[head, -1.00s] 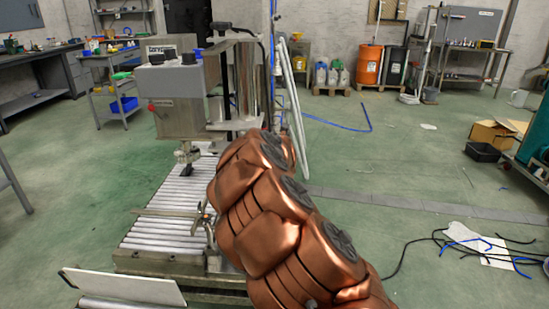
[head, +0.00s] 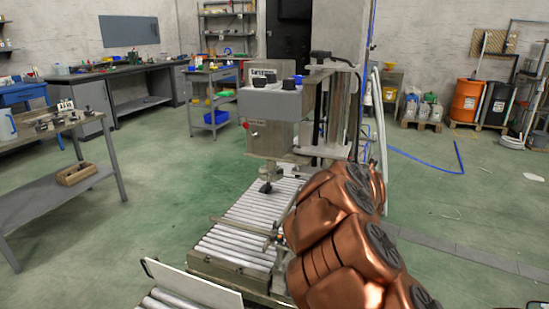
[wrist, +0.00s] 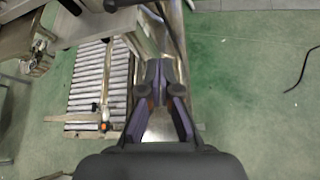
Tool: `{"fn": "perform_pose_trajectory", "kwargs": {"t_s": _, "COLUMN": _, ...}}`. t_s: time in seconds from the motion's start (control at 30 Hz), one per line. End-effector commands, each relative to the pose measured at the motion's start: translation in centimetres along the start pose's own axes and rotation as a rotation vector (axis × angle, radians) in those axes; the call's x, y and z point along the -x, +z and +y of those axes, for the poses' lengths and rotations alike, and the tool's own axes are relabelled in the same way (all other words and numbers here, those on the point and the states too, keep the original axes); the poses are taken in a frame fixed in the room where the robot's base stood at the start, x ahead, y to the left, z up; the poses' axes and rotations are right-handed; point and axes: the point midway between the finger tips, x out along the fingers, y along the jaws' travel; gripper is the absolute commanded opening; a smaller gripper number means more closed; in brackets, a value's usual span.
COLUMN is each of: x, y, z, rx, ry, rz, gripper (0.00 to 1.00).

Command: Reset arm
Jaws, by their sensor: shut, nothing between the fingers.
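My copper-coloured arm (head: 345,245) rises from the lower right of the head view, in front of the roller conveyor's right side. It hides my gripper there. In the wrist view my gripper (wrist: 154,70) points away from the camera, its two dark fingers close together at the tips. It is shut and nothing shows between the fingers. The roller conveyor (wrist: 92,85) lies to the left of the gripper in that view, and green floor lies to the right.
A grey machine on a column (head: 270,115) stands over the conveyor (head: 240,240). A workbench (head: 60,125) with a wooden box stands at the left. An orange barrel (head: 466,102) and other containers stand at the back right. A dark cable (wrist: 302,70) lies on open floor.

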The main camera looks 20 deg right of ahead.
Motion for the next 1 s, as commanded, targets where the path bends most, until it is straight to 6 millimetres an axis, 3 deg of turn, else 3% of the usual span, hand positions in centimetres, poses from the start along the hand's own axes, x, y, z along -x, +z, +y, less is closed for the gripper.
{"fn": "perform_pose_trajectory", "kwargs": {"t_s": 0.17, "x": 1.6, "y": 2.0, "z": -0.5, "rx": -0.109, "ry": -0.038, "rz": -0.056, "gripper": 0.0}}
{"fn": "perform_pose_trajectory", "kwargs": {"t_s": 0.33, "x": 6.8, "y": 5.3, "z": -3.2, "rx": -0.483, "ry": -0.147, "rz": -0.191, "gripper": 0.0}}
{"fn": "perform_pose_trajectory", "kwargs": {"t_s": 0.47, "x": 11.5, "y": 4.9, "z": -6.2, "rx": -0.84, "ry": -0.254, "rz": -0.264, "gripper": 0.0}}
{"fn": "perform_pose_trajectory", "kwargs": {"t_s": 0.57, "x": 14.9, "y": 2.3, "z": -8.4, "rx": -1.107, "ry": -0.351, "rz": -0.285, "gripper": 0.0}}
{"fn": "perform_pose_trajectory", "kwargs": {"t_s": 0.67, "x": 18.3, "y": -1.6, "z": -9.8, "rx": -1.358, "ry": -0.464, "rz": -0.277, "gripper": 0.0}}
{"fn": "perform_pose_trajectory", "kwargs": {"t_s": 0.73, "x": 20.6, "y": -5.3, "z": -10.3, "rx": -1.517, "ry": -0.56, "rz": -0.253, "gripper": 0.0}}
{"fn": "perform_pose_trajectory", "kwargs": {"t_s": 1.0, "x": 29.9, "y": -18.9, "z": -9.3, "rx": -1.895, "ry": -0.974, "rz": -0.113, "gripper": 0.0}}
